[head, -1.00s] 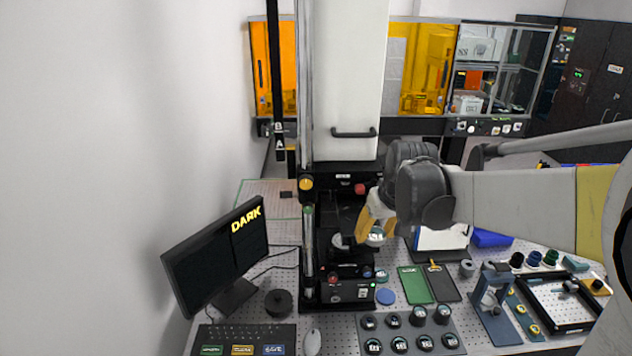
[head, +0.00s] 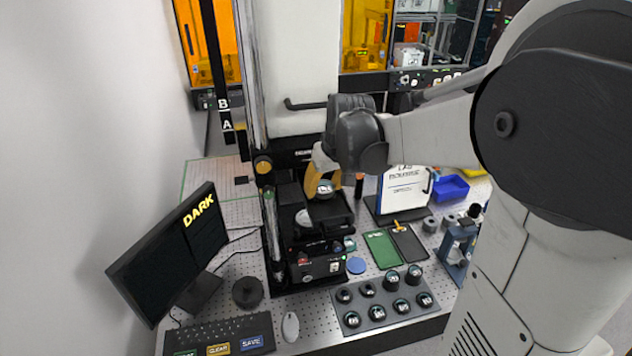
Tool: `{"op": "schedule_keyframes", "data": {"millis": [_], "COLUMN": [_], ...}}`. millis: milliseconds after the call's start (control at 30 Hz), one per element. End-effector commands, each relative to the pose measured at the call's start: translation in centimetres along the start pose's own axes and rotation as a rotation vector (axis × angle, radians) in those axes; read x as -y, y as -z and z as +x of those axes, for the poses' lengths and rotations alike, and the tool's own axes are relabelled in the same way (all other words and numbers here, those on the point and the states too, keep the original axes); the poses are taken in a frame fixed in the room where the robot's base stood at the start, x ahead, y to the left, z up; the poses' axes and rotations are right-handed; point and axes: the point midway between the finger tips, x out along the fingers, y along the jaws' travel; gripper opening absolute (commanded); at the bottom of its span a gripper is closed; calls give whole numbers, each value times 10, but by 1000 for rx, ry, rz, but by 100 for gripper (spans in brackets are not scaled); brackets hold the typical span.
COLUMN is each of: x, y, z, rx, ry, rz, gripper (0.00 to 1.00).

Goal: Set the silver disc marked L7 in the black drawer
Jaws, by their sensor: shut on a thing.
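My gripper (head: 326,187) is shut on a silver disc (head: 325,188), which sits between its yellow-tan fingers. The marking on the disc is too small to read. The disc is over the black drawer (head: 334,213) at the front of the tall instrument. I cannot tell whether the disc touches the drawer. Another pale round piece (head: 303,217) is just left of the drawer, lower down.
A dark tray (head: 380,314) with several round pieces lies at the front of the bench. A monitor (head: 165,255) reading DARK stands left.

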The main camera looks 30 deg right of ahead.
Motion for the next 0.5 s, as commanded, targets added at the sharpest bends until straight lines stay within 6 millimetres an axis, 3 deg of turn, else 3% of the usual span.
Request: {"op": "schedule_keyframes", "data": {"millis": [200,233,267,300,500], "x": [0,0,0,0,0], "y": [-2,-1,-1,-1,-1], "z": [6,6,5,5,4], "rx": [-1,-1,-1,-1,-1], "ry": [-1,-1,-1,-1,-1], "rz": [0,0,0,0,0], "gripper": [9,54,63,66,66]}}
